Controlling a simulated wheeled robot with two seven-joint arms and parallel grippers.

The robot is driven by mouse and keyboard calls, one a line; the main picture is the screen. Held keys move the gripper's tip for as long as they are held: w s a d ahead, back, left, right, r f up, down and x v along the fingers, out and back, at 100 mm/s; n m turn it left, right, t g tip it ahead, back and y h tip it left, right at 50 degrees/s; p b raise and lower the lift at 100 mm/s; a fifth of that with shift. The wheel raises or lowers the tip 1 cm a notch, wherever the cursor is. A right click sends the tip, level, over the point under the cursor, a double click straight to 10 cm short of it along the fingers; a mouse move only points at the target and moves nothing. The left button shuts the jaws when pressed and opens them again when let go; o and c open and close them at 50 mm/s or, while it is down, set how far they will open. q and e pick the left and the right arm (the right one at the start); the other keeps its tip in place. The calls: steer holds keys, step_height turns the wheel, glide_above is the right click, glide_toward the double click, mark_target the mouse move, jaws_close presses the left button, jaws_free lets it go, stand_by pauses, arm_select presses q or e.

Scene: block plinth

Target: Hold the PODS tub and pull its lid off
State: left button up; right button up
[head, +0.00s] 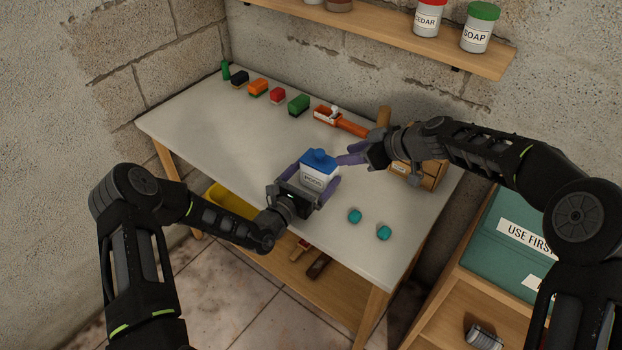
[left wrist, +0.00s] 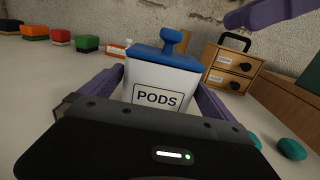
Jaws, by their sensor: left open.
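The PODS tub (head: 318,178) is a white square tub standing upright on the table, with its blue knobbed lid (head: 319,156) on. In the left wrist view the tub (left wrist: 158,92) faces me with its PODS label, and the lid (left wrist: 168,55) sits on its rim. My left gripper (head: 312,186) is open, with one purple finger on each side of the tub; whether they touch it I cannot tell. My right gripper (head: 347,154) is just right of the lid, apart from the knob; its two purple fingers look spread and empty.
A small wooden drawer box (head: 428,172) stands right of the tub, behind my right gripper. Two teal pieces (head: 355,216) lie front right. Coloured blocks (head: 258,88) and an orange-handled tool (head: 340,122) line the back. A shelf (head: 400,35) with jars hangs above.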

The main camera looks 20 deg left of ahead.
mark_target(330, 163)
arm_select(q)
steer(key=shift+c, duration=0.2)
